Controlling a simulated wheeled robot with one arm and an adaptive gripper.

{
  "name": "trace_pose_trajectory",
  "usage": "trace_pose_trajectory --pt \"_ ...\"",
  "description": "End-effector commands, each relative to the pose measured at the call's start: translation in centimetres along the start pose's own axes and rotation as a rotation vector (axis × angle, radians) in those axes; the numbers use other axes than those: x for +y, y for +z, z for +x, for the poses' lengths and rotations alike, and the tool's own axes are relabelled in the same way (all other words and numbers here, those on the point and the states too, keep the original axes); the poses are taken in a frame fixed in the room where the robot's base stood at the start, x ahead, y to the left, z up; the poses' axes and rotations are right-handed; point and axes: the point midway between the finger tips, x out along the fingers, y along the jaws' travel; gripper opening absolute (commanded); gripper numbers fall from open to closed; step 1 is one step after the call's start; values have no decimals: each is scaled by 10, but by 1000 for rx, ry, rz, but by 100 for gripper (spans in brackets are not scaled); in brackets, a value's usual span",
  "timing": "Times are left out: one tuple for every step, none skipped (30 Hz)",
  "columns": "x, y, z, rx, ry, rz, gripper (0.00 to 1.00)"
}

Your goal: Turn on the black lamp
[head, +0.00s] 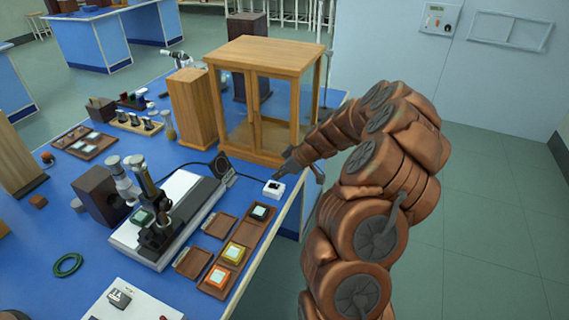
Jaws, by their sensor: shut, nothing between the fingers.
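A black round-headed item (222,165), which looks like the black lamp, stands at the far end of the white and grey instrument base. I cannot tell whether it is lit. A thin dark cord runs near it. A small white box with a dark part on top (274,188), which looks like a switch, lies on the blue bench to its right. My gripper (278,175) is shut and empty, pointing down and left, just above and behind the white box. I cannot tell whether its tips touch the box.
A wooden glazed cabinet (268,50) and a wooden block (194,108) stand behind my gripper. A black microscope-like instrument (155,215) sits on the base. Brown trays with coloured squares (232,253) line the bench's right edge. Open floor lies right.

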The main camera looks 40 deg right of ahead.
Motion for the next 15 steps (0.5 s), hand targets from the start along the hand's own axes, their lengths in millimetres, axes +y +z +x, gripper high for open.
trace_pose_trajectory --pt "-1 3 2 -1 -3 3 0" --pt "-1 6 4 -1 -3 3 0" --pt "-1 8 7 -1 -3 2 0" --pt "-1 10 10 -1 -2 2 0" --pt "0 12 11 -1 -2 3 0" --pt "0 15 14 0 -1 3 0" --pt "0 16 15 0 -1 2 0" --pt "0 17 16 0 0 2 0" --pt "0 19 18 0 1 2 0" --pt "0 20 18 0 1 2 0" --pt "0 20 19 0 1 2 0" --pt "1 21 20 0 2 1 0" --pt "1 21 20 0 2 1 0" --pt "1 22 20 0 2 1 0" --pt "0 22 20 0 2 0 0"
